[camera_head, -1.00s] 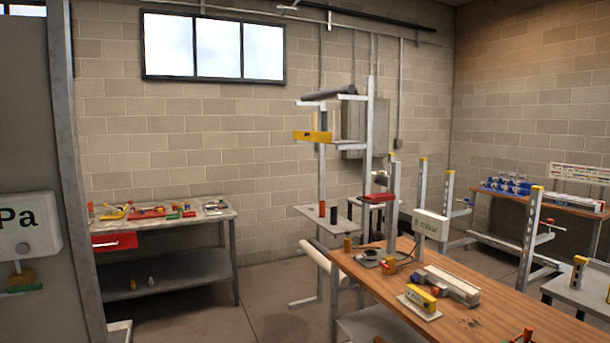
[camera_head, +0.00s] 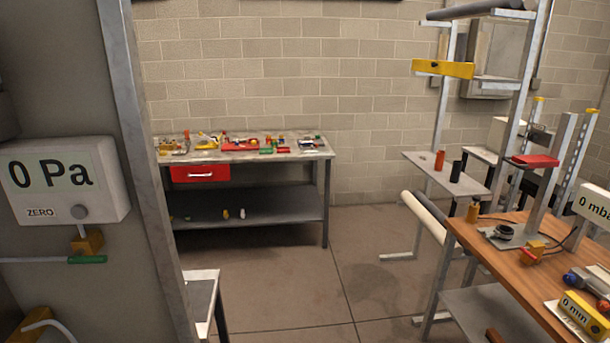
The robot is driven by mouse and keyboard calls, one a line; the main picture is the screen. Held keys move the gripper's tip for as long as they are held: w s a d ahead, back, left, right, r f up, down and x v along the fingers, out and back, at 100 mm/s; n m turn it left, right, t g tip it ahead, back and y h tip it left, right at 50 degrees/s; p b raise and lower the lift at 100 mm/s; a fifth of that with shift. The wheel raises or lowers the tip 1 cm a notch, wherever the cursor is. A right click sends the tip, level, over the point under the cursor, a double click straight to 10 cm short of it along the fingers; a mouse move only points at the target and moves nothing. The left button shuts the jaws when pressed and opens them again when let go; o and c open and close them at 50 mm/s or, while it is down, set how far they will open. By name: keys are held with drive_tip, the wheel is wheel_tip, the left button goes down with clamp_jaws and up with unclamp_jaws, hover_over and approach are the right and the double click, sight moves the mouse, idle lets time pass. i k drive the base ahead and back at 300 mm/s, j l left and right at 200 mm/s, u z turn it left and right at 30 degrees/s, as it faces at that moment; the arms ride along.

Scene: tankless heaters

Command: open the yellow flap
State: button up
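A yellow bar-shaped piece (camera_head: 443,68) with a small dark spot is fixed across the tall metal stand (camera_head: 441,125) at the upper right. It looks like the yellow flap, but I cannot tell for sure or see a hinge. A yellow box (camera_head: 585,316) reading "0 mm" lies on the wooden workbench (camera_head: 510,262) at the lower right. My gripper is not in view.
A grey post (camera_head: 148,170) and a panel with a "0 Pa" gauge (camera_head: 65,185) stand close on the left. A metal table (camera_head: 265,155) with a red drawer (camera_head: 200,172) is against the back wall. The concrete floor (camera_head: 290,285) between is clear.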

sight(461, 70)
drive_tip(key=i, duration=1.85)
